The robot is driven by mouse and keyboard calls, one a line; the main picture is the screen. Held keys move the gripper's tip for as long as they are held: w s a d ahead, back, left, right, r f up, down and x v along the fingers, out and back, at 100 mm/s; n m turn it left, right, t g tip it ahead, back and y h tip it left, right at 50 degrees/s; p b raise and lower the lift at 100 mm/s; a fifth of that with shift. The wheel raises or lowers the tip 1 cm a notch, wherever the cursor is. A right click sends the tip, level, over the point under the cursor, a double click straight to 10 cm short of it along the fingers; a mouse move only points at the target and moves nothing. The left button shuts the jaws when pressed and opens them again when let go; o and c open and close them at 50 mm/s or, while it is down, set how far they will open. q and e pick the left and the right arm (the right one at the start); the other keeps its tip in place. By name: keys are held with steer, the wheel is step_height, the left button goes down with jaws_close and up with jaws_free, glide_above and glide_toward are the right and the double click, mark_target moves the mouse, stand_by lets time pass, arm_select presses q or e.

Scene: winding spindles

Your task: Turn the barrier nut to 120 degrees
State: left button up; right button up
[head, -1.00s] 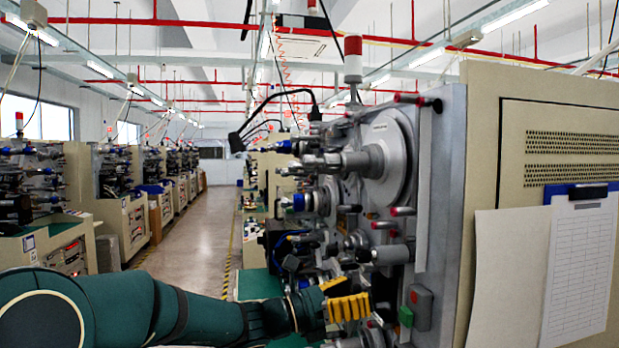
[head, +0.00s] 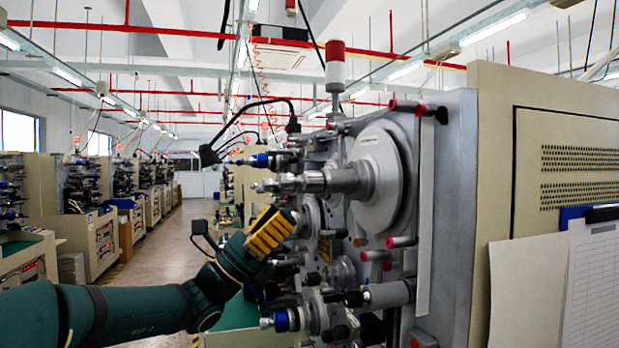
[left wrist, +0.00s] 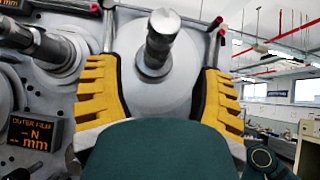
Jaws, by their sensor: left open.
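A winding machine (head: 455,200) carries several metal spindles. An upper spindle (head: 325,182) sticks out in front of a large grey disc (head: 380,180). My left gripper (head: 270,232) has yellow fingers and is in front of the machine, below the upper spindle's tip. In the left wrist view my left gripper (left wrist: 160,72) is open and empty. A dark metal spindle end (left wrist: 160,38) on a pale disc (left wrist: 165,95) lies between its fingers in the picture; contact cannot be told. No label shows which nut is the barrier nut. My right gripper is out of view.
A lower spindle with a blue collar (head: 284,320) sticks out under my left gripper. An orange-lettered "OUTER FILM" display (left wrist: 27,134) and another spindle (left wrist: 35,42) are at the left wrist view's left. The aisle (head: 170,245) is open.

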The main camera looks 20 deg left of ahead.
mark_target(304, 189)
arm_select(q)
steer(key=p+x, duration=0.1)
steer(key=x, duration=0.7)
steer(key=shift+w+d+r+p, duration=0.1)
steer(key=shift+w+r+p, duration=0.05)
steer(key=shift+p, duration=0.25)
jaws_close()
